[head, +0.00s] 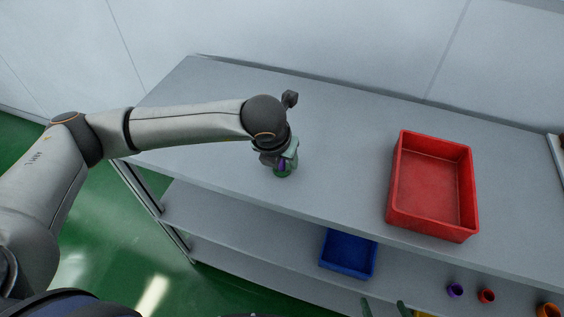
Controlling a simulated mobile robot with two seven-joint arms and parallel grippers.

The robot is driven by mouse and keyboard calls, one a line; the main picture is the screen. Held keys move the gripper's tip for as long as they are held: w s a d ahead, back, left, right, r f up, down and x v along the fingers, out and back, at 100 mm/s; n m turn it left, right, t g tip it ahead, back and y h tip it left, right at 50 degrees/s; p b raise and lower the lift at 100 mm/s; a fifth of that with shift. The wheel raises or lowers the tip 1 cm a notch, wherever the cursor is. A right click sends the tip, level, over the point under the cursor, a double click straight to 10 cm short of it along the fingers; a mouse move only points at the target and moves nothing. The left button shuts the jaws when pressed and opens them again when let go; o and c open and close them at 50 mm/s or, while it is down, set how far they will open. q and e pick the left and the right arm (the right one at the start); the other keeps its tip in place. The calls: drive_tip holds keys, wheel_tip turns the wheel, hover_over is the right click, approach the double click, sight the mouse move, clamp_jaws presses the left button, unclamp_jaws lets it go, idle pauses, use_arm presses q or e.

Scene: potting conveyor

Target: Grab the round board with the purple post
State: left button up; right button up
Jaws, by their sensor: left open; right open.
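The round green board (283,173) lies on the upper grey shelf near its front edge, and its purple post (282,165) stands up from it. My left gripper (284,163) points down right over the board, with its fingers open at the post. I cannot tell whether the fingers touch the post. The gripper and wrist hide the far part of the board.
An empty red bin (398,213) stands on the upper shelf at the right. A blue bin (348,254) sits on the lower shelf. A purple cup (455,291), a red cup (486,296) and an orange cup (547,310) are at the lower right. The shelf between board and red bin is clear.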

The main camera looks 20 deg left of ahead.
use_arm(q)
clamp_jaws()
idle(0.3)
drive_tip(key=shift+r, duration=0.1)
idle(0.4)
